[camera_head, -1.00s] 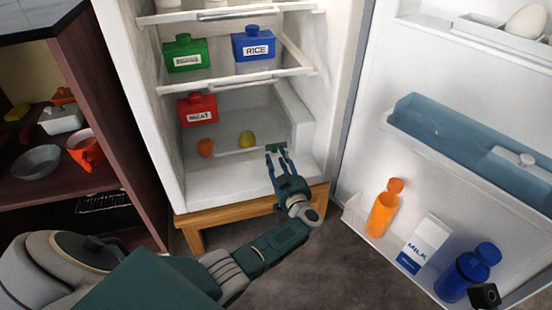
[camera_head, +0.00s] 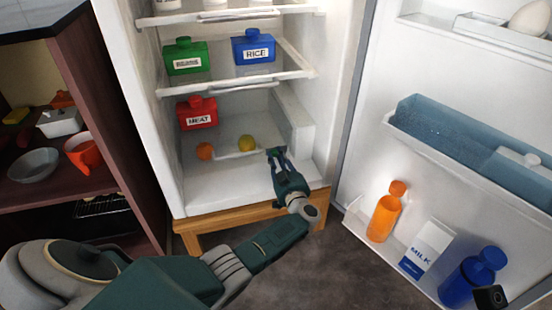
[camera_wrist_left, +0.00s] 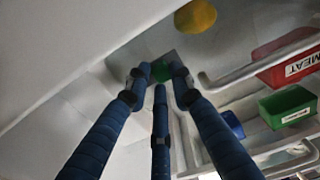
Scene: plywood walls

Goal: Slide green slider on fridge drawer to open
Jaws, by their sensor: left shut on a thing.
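My left gripper (camera_head: 277,155) reaches into the bottom of the open fridge, its dark blue fingers drawn together. The left wrist view shows the three fingertips (camera_wrist_left: 157,78) closed around a small green piece, the green slider (camera_wrist_left: 162,71). Only part of the slider shows between the fingertips; in the head view the fingers mostly hide it. It is at the right end of a pale rail (camera_head: 236,155) low in the fridge. The drawer's outline is hard to make out.
An orange (camera_head: 204,151) and a yellow fruit (camera_head: 247,143) lie left of the gripper. A red MEAT box (camera_head: 197,112) is behind them; green (camera_head: 185,57) and blue RICE (camera_head: 253,46) boxes are above. The open door (camera_head: 450,110) stands right, holding bottles and a milk carton (camera_head: 426,248).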

